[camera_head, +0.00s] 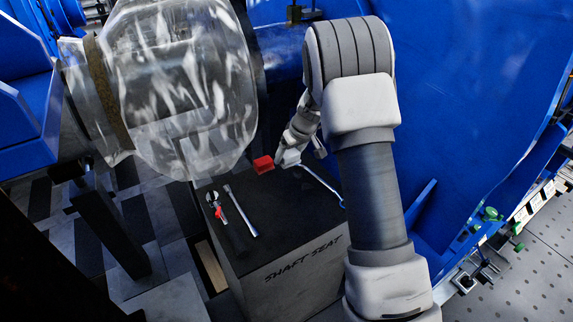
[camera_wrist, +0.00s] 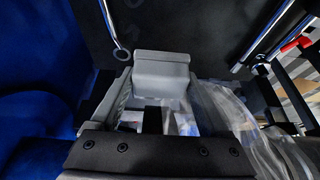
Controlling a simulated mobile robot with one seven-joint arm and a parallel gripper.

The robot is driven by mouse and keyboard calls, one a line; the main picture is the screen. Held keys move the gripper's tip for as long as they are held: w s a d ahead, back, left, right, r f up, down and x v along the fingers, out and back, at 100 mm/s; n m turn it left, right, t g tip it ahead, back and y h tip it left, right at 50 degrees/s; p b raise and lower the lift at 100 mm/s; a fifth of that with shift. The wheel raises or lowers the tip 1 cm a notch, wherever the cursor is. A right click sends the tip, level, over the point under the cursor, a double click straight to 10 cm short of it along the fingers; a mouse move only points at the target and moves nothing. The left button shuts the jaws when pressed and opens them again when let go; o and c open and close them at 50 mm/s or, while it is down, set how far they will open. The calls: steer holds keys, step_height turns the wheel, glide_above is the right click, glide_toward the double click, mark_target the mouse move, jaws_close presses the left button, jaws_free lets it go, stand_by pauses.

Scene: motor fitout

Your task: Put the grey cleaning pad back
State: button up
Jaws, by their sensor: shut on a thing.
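My gripper (camera_head: 287,158) is over the far part of the dark bench top marked SHAFT SEAT (camera_head: 243,212). In the wrist view my gripper (camera_wrist: 160,88) is shut on a grey block with a raised lip, the grey cleaning pad (camera_wrist: 161,72). In the head view a red block (camera_head: 263,164) shows at the fingertips. I cannot tell whether it is a face of the held pad or a separate thing. The pad appears above the bench top; the exact gap is unclear.
A ring spanner (camera_head: 320,185) lies right of my gripper. A red-marked tool (camera_head: 219,211) and a silver bar tool (camera_head: 239,211) lie on the left side. A clear-wrapped shaft (camera_head: 180,90) hangs close at left; a blue housing (camera_head: 470,90) stands at right. The bench's middle is clear.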

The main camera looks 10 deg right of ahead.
steer(key=w+d+r, duration=0.3)
steer(key=w+d, duration=0.4)
steer(key=d, duration=0.4)
steer(key=w+a+f, duration=0.2)
steer(key=a, duration=0.1)
steer(key=w+a+f+b, duration=0.1)
steer(key=a+f, duration=0.1)
steer(key=a, duration=0.1)
steer(key=w+a+f, duration=0.2)
steer(key=a, duration=0.1)
steer(key=shift+w+a+f, duration=0.25)
steer(key=shift+w+f, duration=0.05)
steer(key=shift+f, duration=0.05)
step_height(320, 180, down, 4)
steer(key=shift+f+b, duration=0.1)
steer(key=shift+b, duration=0.4)
steer(key=shift+f+b, duration=0.55)
steer(key=shift+b, duration=0.1)
steer(key=o, duration=1.2)
steer(key=shift+c, duration=0.2)
